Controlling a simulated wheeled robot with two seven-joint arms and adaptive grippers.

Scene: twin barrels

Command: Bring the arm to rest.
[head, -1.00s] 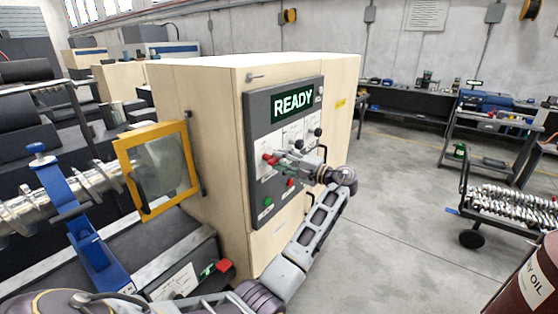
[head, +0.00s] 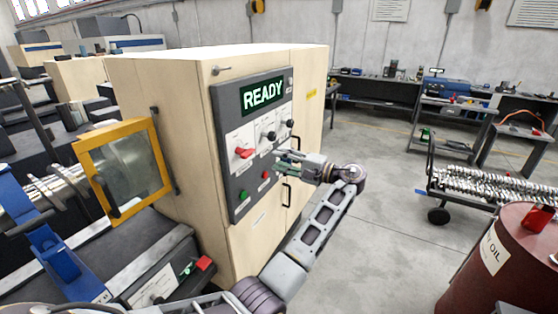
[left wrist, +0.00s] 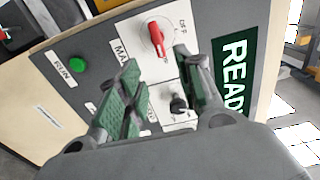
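My left gripper (head: 281,161) is in front of the control panel (head: 227,197) of the beige cabinet. It is empty, and its two green-padded fingers stand apart. In the left wrist view the open fingers (left wrist: 164,78) frame part of the panel. The red knob (head: 243,153) stands clear of the fingers and also shows beyond them in the left wrist view (left wrist: 156,35). A black knob (left wrist: 179,103) appears between the fingers there. The green READY display (head: 262,95) is lit. My right gripper is not in view.
An open yellow-framed window guard (head: 84,160) stands left of the cabinet (head: 180,110). A dark red oil barrel (head: 475,285) is at the lower right. A cart with metal parts (head: 490,184) stands behind it.

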